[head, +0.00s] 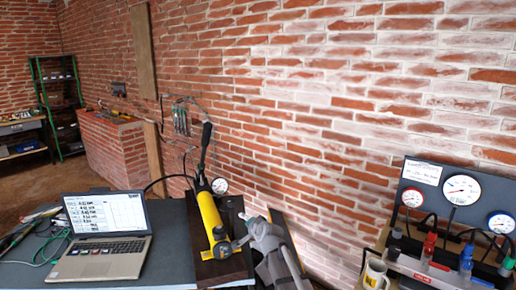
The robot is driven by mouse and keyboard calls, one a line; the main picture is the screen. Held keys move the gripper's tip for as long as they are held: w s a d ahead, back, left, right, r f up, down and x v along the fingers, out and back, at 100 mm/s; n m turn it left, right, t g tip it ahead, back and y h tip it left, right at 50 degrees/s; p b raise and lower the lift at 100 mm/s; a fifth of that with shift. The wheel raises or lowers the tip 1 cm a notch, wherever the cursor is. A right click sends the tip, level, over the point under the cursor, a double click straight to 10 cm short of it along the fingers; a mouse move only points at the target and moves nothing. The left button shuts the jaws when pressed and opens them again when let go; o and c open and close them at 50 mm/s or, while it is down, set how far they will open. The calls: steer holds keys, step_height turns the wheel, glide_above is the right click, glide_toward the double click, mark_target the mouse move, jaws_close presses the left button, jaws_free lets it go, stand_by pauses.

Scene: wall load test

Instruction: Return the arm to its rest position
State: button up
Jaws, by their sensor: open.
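My grey arm (272,258) reaches in from the bottom centre of the head view. My gripper (232,246) is at its left end, small and partly hard to make out. It is open beside the lower end of a yellow hand pump (209,212). I cannot tell whether it touches the pump. The pump has a black lever rising to the upper right and a round white gauge (220,186) on its right side. No rest position is marked in view.
A dark brown board (232,212) is behind and under the pump. An open laptop (103,232) stands on the grey table (165,268) at left. A gauge panel (431,188) and a mug (376,274) are at right. A brick wall (330,110) closes off the back.

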steer(key=s+d+f+n+g+h+p, duration=0.1)
steer(key=s+d+f+n+g+h, duration=0.1)
steer(key=s+d+g, duration=0.2)
steer(key=s+d+f+n+g+h+p, duration=0.1)
steer(key=s+d+f+n+g+h, duration=0.1)
steer(key=s+d, duration=0.8)
steer(key=s+d+f+n+g+h+p, duration=0.1)
steer(key=s+d+g, duration=0.5)
steer(key=s, duration=0.9)
step_height(320, 180, down, 3)
steer(key=d+n+h, duration=0.1)
steer(key=n, duration=0.1)
steer(key=shift+n, duration=0.3)
